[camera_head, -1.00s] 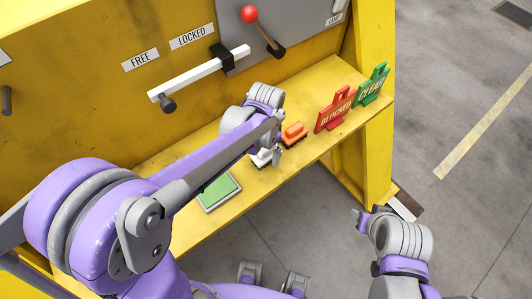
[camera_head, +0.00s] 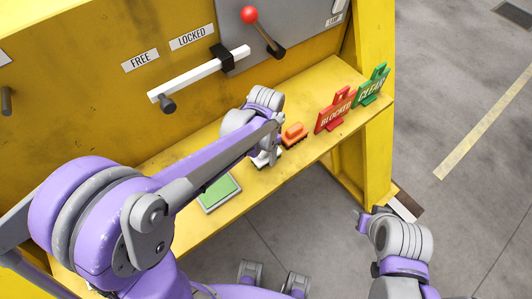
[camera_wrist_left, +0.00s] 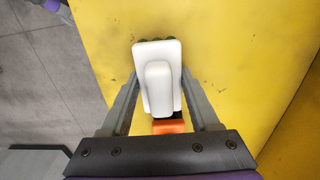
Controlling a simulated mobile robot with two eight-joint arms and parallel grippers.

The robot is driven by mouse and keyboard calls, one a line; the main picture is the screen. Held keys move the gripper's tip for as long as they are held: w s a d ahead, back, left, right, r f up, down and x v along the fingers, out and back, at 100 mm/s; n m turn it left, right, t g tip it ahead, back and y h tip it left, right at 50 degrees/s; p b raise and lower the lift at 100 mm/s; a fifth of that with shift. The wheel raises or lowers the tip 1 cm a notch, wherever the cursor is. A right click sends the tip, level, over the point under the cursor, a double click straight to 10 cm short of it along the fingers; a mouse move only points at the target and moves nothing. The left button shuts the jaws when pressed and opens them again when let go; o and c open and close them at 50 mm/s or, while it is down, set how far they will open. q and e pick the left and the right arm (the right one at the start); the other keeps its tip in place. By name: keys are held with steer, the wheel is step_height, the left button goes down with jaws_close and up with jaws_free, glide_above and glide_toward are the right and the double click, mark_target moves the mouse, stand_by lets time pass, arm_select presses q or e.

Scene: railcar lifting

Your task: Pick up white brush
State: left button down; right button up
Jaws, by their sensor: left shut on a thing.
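The white brush (camera_wrist_left: 157,78) shows in the left wrist view between the two fingers of my left gripper (camera_wrist_left: 160,92), which is shut on it. Dark green bristles peek out at its far end. In the head view the white brush (camera_head: 262,159) is mostly hidden behind my left gripper (camera_head: 267,153), low over the yellow shelf (camera_head: 250,190). I cannot tell whether it touches the shelf. My right gripper (camera_head: 361,217) is at the lower right, away from the shelf; its jaw opening is unclear.
An orange brush (camera_head: 295,133) stands close to the right of my left gripper. A green pad (camera_head: 219,192) lies to the left. Red BLOCKED (camera_head: 334,111) and green CLEAR (camera_head: 373,84) signs stand farther right. A white bar (camera_head: 200,75) and red-knobbed lever (camera_head: 250,15) are above.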

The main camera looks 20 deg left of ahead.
arm_select(q)
step_height(320, 180, up, 10)
steer(key=shift+p, duration=0.35)
steer(key=c, duration=0.8)
jaws_free()
steer(key=c, duration=0.5)
